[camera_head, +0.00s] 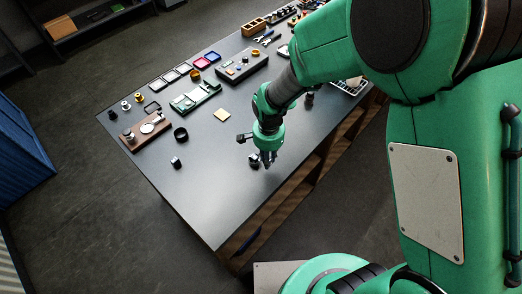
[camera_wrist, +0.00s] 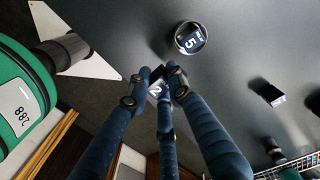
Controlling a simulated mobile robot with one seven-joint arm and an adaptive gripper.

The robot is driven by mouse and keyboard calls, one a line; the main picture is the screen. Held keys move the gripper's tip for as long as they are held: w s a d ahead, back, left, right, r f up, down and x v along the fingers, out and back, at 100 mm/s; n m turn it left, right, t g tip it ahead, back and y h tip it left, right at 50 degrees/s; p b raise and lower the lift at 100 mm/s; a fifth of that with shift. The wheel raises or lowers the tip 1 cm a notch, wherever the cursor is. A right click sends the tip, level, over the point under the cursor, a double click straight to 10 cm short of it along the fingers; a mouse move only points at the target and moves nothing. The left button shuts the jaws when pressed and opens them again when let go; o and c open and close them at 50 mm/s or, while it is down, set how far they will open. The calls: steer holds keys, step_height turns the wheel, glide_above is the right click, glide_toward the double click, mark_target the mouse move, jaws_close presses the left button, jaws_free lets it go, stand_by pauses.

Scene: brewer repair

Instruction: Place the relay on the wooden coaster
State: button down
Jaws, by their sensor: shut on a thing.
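My gripper (camera_head: 267,162) is low over the near right part of the table. In the wrist view, its blue fingers (camera_wrist: 155,90) are closed around a small dark block marked 2 (camera_wrist: 158,74), likely the relay. The fingers hide part of it, and I cannot tell whether it touches the table.
A dark round-sided piece marked 5 (camera_wrist: 190,38) stands close to my gripper. Another small black block (camera_head: 176,162) stands to the left. A green board (camera_head: 196,97), a grey box (camera_head: 242,67) and a brown stand (camera_head: 146,130) lie further back. The table's front left is clear.

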steer(key=shift+w, duration=0.1)
steer(key=shift+m, duration=0.4)
steer(key=w+a, duration=0.3)
steer(key=w, duration=0.1)
steer(key=w+a+p, duration=0.1)
steer(key=w+a, duration=0.3)
steer(key=w, duration=0.1)
steer(key=w+a+r, duration=0.1)
steer(key=w+a, duration=0.3)
steer(key=shift+w+a, duration=0.25)
steer(key=shift+w+a+p, duration=0.3)
steer(key=shift+w+a, duration=0.25)
steer(key=shift+w+a, duration=0.1)
steer(key=shift+w, duration=0.05)
glide_above(222, 114)
steer(key=shift+w+a+f, duration=0.1)
steer(key=shift+f, duration=0.65)
steer(key=shift+f, duration=1.75)
